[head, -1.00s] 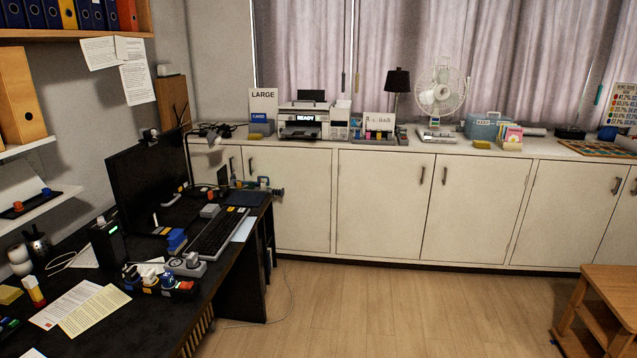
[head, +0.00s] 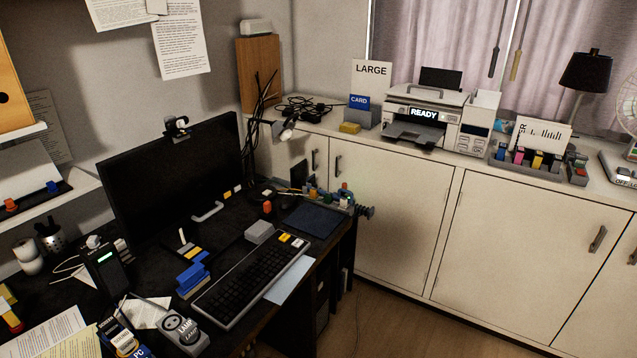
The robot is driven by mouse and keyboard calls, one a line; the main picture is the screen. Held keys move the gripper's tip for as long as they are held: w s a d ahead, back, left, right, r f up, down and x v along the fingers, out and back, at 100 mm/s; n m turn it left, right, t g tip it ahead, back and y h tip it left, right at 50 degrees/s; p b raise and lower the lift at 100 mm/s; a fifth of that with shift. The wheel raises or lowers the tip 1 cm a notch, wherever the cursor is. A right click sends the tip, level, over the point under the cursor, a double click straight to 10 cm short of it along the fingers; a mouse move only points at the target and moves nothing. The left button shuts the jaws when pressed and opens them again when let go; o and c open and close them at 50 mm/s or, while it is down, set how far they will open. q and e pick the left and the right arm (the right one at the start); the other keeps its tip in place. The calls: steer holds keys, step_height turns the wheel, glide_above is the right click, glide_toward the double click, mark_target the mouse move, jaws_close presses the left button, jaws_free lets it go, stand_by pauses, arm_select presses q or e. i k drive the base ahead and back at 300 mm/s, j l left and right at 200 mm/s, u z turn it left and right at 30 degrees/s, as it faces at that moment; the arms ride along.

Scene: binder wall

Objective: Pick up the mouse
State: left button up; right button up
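I cannot make out a mouse for certain on the dark desk (head: 255,335). A dark blue mat (head: 315,221) lies near the desk's far right corner, and no mouse shows on it. A small grey block-like object (head: 259,232) sits just left of the mat, behind the black keyboard (head: 250,280); its shape does not tell me what it is. Neither of my grippers is in view.
A black monitor (head: 175,190) stands at the desk's back. Blue blocks (head: 192,276), a grey socket unit (head: 183,331) and a black box with a green light (head: 105,268) crowd the front. A printer (head: 430,120) stands on the white cabinets (head: 395,215). Floor shows at lower right.

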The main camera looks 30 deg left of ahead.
mark_target(288, 202)
steer(key=i+l+u, duration=0.1)
steer(key=i+u, duration=0.35)
steer(key=i+l+u, duration=0.3)
steer(key=i+u, duration=0.2)
steer(key=i+l+u, duration=0.45)
steer(key=k+j, duration=0.05)
